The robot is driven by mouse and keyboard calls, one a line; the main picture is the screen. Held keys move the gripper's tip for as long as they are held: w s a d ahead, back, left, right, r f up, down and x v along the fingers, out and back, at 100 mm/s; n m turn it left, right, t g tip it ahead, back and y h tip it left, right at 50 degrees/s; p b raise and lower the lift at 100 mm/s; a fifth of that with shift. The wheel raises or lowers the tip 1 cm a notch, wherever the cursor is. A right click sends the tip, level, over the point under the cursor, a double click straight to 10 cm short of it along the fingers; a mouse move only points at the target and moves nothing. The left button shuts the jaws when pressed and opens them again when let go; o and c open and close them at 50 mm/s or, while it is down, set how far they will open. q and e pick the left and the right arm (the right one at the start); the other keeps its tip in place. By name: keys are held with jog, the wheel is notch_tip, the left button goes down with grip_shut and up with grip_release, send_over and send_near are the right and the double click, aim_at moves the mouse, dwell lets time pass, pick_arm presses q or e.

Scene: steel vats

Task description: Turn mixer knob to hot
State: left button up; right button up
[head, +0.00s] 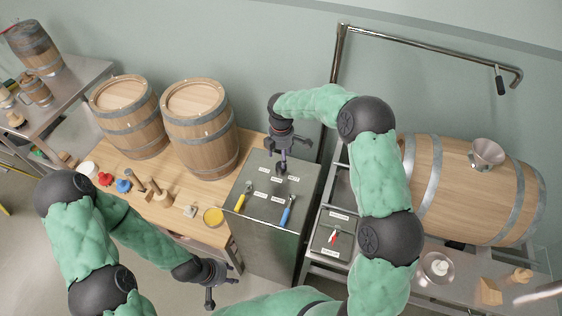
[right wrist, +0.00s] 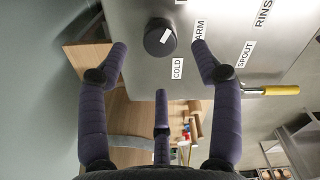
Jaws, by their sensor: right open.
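The mixer knob (right wrist: 160,38) is a dark round knob with a white mark, on the steel panel in the right wrist view. A COLD label (right wrist: 177,68) sits beside it, and a label reading ARM (right wrist: 199,31) is partly covered by a finger. No HOT label is readable. My right gripper (right wrist: 160,62) is open, its fingers spread around the knob's side of the panel without visible contact.
The steel cabinet (head: 270,245) carries a yellow lever (head: 243,197) and a blue lever (head: 288,210). Two upright barrels (head: 200,135) stand on the wooden table to the left. A lying barrel (head: 470,190) and a steel pipe (head: 430,48) are at right.

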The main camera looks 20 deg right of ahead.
notch_tip(320, 180, up, 6)
jog(key=shift+r, duration=0.1)
dwell(0.6)
